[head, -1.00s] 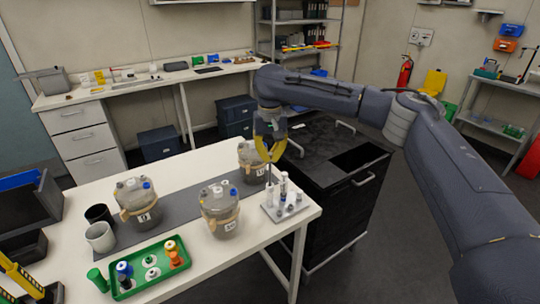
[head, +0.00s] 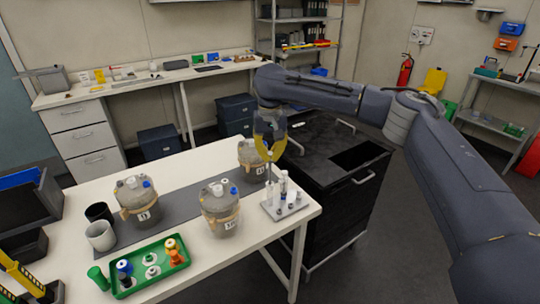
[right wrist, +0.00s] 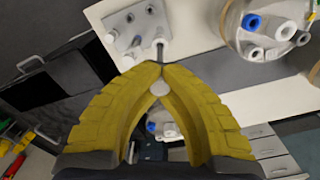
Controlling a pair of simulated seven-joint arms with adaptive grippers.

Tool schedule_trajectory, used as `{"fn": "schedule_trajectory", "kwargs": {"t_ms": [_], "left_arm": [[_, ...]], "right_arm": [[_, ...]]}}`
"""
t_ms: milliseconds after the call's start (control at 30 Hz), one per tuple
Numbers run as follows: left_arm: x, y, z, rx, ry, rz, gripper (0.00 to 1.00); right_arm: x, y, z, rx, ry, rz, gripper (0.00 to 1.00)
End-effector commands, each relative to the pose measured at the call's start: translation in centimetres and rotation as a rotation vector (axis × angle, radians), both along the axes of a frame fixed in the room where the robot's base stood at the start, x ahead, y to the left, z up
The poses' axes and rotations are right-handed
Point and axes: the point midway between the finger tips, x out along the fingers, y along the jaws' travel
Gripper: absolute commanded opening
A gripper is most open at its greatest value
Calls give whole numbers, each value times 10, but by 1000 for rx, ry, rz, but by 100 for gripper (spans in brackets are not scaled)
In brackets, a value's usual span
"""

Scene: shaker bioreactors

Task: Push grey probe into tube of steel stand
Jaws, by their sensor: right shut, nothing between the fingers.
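The steel stand (head: 278,212) sits at the right end of the white table and holds white tubes and other pieces. It also shows at the top of the right wrist view (right wrist: 112,22). My right gripper (head: 269,160) is above the stand's back-left part, pointing down, its yellow fingertips together. In the right wrist view a thin grey probe (right wrist: 160,52) runs from just beyond the fingertips (right wrist: 161,70) to a white tube of the stand. The fingertips hide its near end, and contact is unclear. My left gripper (head: 42,288) is partly cut off at the bottom left.
Three lidded vessels stand on the table; one (head: 221,208) is left of the stand and another (head: 250,160) is close behind the gripper. A green tray (head: 135,292) lies at the front. A black cabinet (head: 325,200) stands to the right.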

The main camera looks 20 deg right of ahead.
Motion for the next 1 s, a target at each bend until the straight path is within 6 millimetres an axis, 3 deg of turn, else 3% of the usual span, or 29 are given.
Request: {"fn": "schedule_trajectory", "kwargs": {"t_ms": [1000], "left_arm": [[0,0,0,0,0,0,34]], "right_arm": [[0,0,-12,0,0,0,0]]}}
